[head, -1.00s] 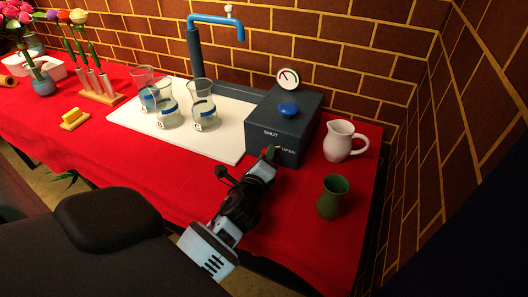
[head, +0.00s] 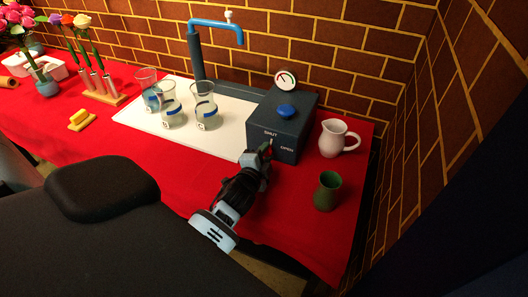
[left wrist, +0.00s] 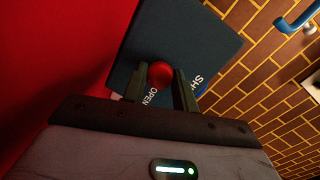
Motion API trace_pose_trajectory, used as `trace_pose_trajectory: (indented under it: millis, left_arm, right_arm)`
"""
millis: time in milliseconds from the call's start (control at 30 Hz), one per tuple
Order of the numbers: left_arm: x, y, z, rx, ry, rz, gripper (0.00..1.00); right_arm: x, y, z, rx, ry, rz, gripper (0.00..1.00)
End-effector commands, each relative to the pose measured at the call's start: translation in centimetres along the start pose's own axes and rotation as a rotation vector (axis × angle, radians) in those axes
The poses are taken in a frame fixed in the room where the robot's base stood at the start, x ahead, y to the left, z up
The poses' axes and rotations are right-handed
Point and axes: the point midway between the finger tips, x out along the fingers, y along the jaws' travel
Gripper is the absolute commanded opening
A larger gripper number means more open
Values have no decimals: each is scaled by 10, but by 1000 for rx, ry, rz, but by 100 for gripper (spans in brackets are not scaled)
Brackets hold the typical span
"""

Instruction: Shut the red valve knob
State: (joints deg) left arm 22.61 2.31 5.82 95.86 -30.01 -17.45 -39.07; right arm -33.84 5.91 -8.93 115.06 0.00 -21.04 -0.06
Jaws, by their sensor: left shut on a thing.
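The red valve knob (left wrist: 160,73) sits on the front face of the dark blue valve box (head: 296,124), which has the words SHUT and OPEN. In the left wrist view it lies between the two fingers of my left gripper (left wrist: 161,88). In the head view my left gripper (head: 265,151) is at the box front, shut on the knob, and hides most of it. A small pale pointer (head: 271,141) shows above the fingers, pointing up toward SHUT. My right gripper is not in view.

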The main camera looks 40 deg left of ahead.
Motion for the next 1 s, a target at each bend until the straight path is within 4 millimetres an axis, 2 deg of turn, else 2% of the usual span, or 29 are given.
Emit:
trace_pose_trajectory:
  millis: [400,867,900,1000]
  left_arm:
    - [0,0,0,-149,22,12,6]
    - [0,1,1,-163,24,14,6]
    - [0,1,1,-163,24,14,30]
    - [0,1,1,-162,24,14,43]
  right_arm:
    - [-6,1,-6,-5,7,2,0]
    - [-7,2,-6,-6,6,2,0]
    - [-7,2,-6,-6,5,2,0]
    - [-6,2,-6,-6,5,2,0]
